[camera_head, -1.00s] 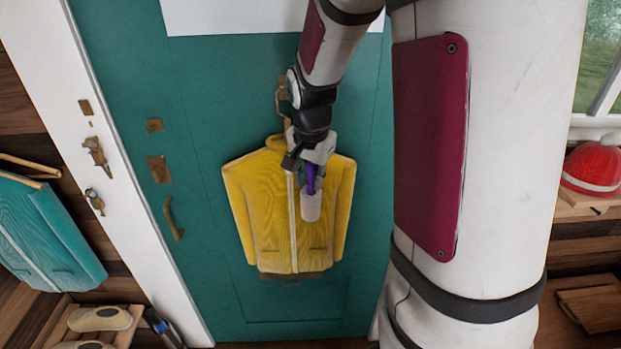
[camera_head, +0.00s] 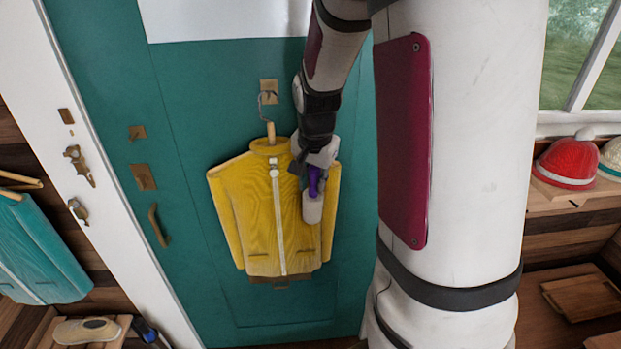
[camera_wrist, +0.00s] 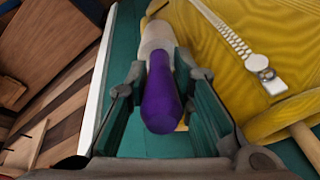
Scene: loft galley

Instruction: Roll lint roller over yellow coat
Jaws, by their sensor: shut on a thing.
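The yellow coat (camera_head: 258,215) hangs on a hanger on the teal door, with a pale zip down its front. My gripper (camera_head: 313,172) is at the coat's right side and is shut on the lint roller's purple handle (camera_wrist: 160,95). The lint roller's white head (camera_head: 313,208) points down over the right side of the coat in the head view. In the wrist view the white head (camera_wrist: 156,35) lies beside the coat's edge (camera_wrist: 190,45); I cannot tell whether it touches the cloth.
The teal door (camera_head: 190,120) has a brown handle (camera_head: 157,225) left of the coat. A teal coat (camera_head: 35,245) hangs at far left, above shoes (camera_head: 88,330). A red hat (camera_head: 566,163) sits on a shelf at right.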

